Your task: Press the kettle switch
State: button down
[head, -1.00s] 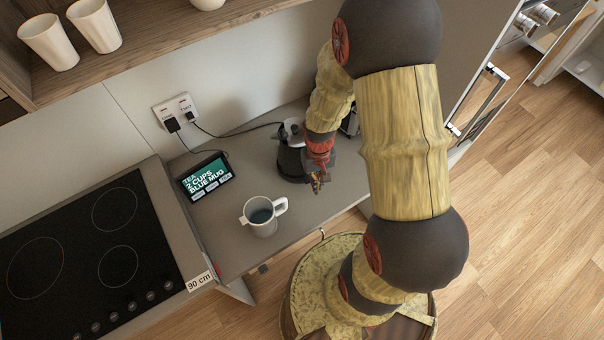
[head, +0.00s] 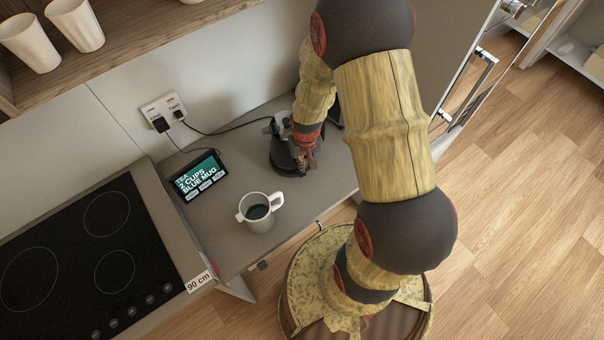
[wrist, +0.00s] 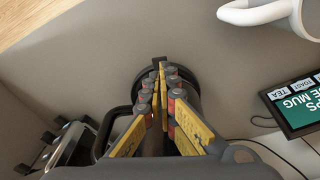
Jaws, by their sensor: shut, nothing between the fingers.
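The dark kettle (head: 283,158) stands on the grey counter below the wall socket, largely covered by my wrist and gripper. In the wrist view the kettle's dark rim (wrist: 147,74) shows behind the fingers, with a black handle loop at its left. My gripper (head: 302,168) is at the kettle's front right side; its yellow fingers also show in the wrist view (wrist: 161,68). The fingers are together with nothing between them. The kettle switch cannot be made out, and I cannot tell whether the fingertips touch the kettle.
A pale mug (head: 257,224) with dark liquid stands at the counter's front. A small display (head: 200,175) reads "TEA 2 CUPS BLUE MUG". A black cooktop (head: 80,265) lies left. A toaster-like metal appliance (wrist: 68,146) is beside the kettle. Cords run to the socket (head: 163,112).

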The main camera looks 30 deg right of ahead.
aim_at(302, 175)
jog(key=shift+w+f+b, duration=0.15)
jog(key=shift+f+b, duration=0.85)
jog(key=shift+f, duration=0.5)
jog(key=shift+w+f+b, duration=0.1)
jog(key=shift+f+b, duration=0.85)
jog(key=shift+f, duration=0.55)
jog(key=shift+f, duration=0.1)
jog(key=shift+f+b, duration=0.8)
jog(key=shift+f, duration=0.15)
jog(key=shift+s+r, duration=0.2)
jog(key=shift+r, duration=0.05)
jog(key=shift+s+a+r+p, duration=0.2)
jog(key=shift+s+p, duration=0.15)
jog(key=shift+s, duration=0.3)
jog(key=shift+s+a+r+p, duration=0.2)
jog(key=shift+s+p, duration=0.1)
jog(key=shift+s, duration=0.35)
jog(key=shift+w, duration=0.1)
